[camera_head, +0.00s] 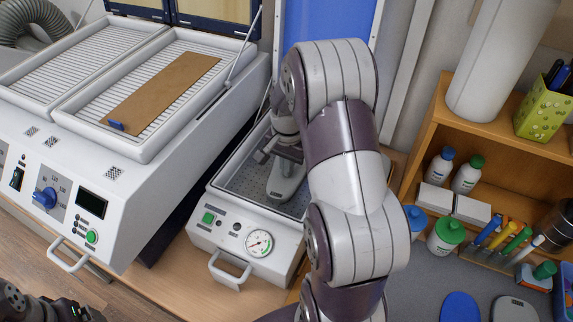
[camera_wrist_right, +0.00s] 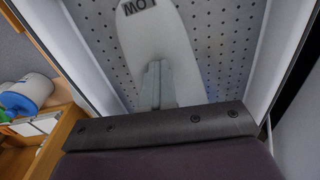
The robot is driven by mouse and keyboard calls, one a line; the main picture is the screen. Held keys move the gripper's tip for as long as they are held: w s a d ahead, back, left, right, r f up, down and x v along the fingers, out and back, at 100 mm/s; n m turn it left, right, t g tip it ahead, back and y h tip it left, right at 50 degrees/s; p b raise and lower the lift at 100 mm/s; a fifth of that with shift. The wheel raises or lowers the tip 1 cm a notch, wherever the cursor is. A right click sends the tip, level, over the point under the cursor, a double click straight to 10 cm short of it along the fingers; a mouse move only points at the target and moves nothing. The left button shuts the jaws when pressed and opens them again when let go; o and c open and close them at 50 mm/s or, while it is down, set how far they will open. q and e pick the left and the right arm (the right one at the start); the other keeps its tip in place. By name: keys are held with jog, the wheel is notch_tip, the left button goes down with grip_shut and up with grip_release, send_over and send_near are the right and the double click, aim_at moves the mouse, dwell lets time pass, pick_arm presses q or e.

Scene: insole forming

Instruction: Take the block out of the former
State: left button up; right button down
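The block (camera_head: 285,188) is a pale grey, foot-shaped piece inside the former (camera_head: 228,238), a white box with a perforated bed. In the right wrist view the block (camera_wrist_right: 165,40) lies over the perforated bed (camera_wrist_right: 215,40) with dark letters near its far end. My right gripper (camera_head: 281,153) reaches down into the former over the block. In the wrist view its fingers (camera_wrist_right: 155,75) are close together at the middle of the block and look shut on it; the gripped part is hidden between them. My left gripper is not clearly seen; only part of that arm shows at the bottom left.
A white heater (camera_head: 75,190) with a brown sheet (camera_head: 160,90) on its slatted bed stands left of the former. A wooden shelf (camera_head: 500,85) with bottles and boxes stands at the right. The former's side walls stand close around the gripper; its blue lid (camera_head: 325,20) is raised behind.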

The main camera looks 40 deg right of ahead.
aim_at(293, 184)
jog(key=s, duration=0.3)
jog(key=shift+a+f+g, duration=0.3)
jog(key=shift+a, duration=0.1)
jog(key=r, duration=0.4)
jog(key=d+r, duration=0.1)
jog(key=r, duration=0.1)
jog(key=shift+r, duration=0.1)
pick_arm(q)
jog(key=r+p, duration=0.2)
jog(key=p, duration=0.1)
jog(key=r+p, duration=0.2)
jog(key=shift+w+d, duration=0.1)
jog(key=shift+d, duration=0.2)
pick_arm(e)
notch_tip(293, 184, up, 7)
jog(key=shift+r, duration=0.15)
jog(key=shift+a, duration=0.1)
jog(key=c, duration=1.7)
grip_release()
jog(key=o, duration=1.3)
